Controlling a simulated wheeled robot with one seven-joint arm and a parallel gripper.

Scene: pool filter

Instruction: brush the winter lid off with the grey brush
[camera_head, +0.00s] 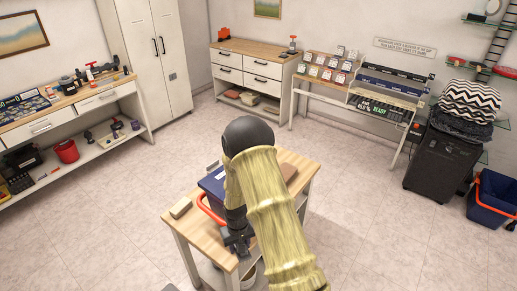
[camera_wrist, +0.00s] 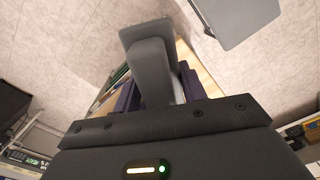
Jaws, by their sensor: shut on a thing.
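My gripper (camera_head: 238,238) is low at the front edge of the small wooden-topped table (camera_head: 203,236), partly hidden by my arm. In the wrist view, my gripper (camera_wrist: 158,88) is shut on a grey thing with a handle and a flat squarish head, which looks like the grey brush (camera_wrist: 150,50). A dark blue box-like thing (camera_head: 211,184) with a red-orange hoop (camera_head: 207,212) stands on the table behind my arm. Most of it is hidden, and I cannot tell whether it carries the winter lid.
A tan block (camera_head: 181,208) lies at the table's left edge, and a brown block (camera_head: 288,172) at its back right. A workbench (camera_head: 110,92) stands left, a display stand (camera_head: 385,95) at the back. A blue bucket (camera_head: 492,200) is far right. Open floor surrounds the table.

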